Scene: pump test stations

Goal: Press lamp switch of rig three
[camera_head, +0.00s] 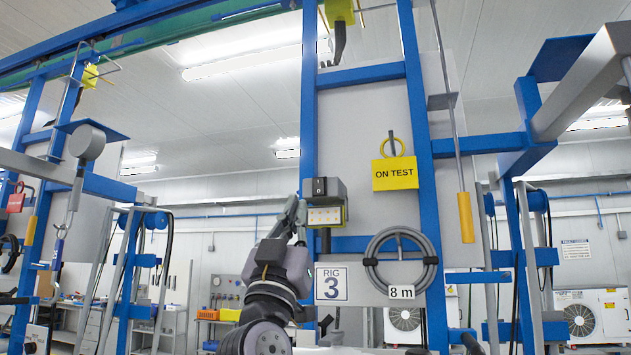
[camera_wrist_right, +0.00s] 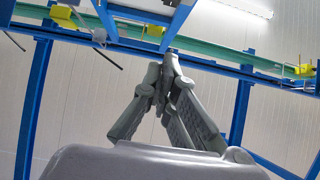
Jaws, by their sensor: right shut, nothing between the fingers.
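The sign for rig three (camera_head: 332,284) hangs low on a blue frame. Above it, a grey lamp box (camera_head: 335,190) is fixed to the blue upright, with a small black switch (camera_head: 319,186) on its face. The lit lamp panel (camera_head: 326,215) glows yellow-white under the box. My right gripper (camera_head: 297,206) points up just left of the lamp box, its tips slightly below the switch. It is shut and empty; contact with the box cannot be told. In the right wrist view the closed fingers (camera_wrist_right: 168,68) show against wall and frame. My left gripper is not in view.
A yellow ON TEST tag (camera_head: 394,173) and a coiled grey hose (camera_head: 400,240) hang right of the lamp. A thin rod with a yellow grip (camera_head: 465,217) hangs further right. Blue uprights and beams stand on both sides.

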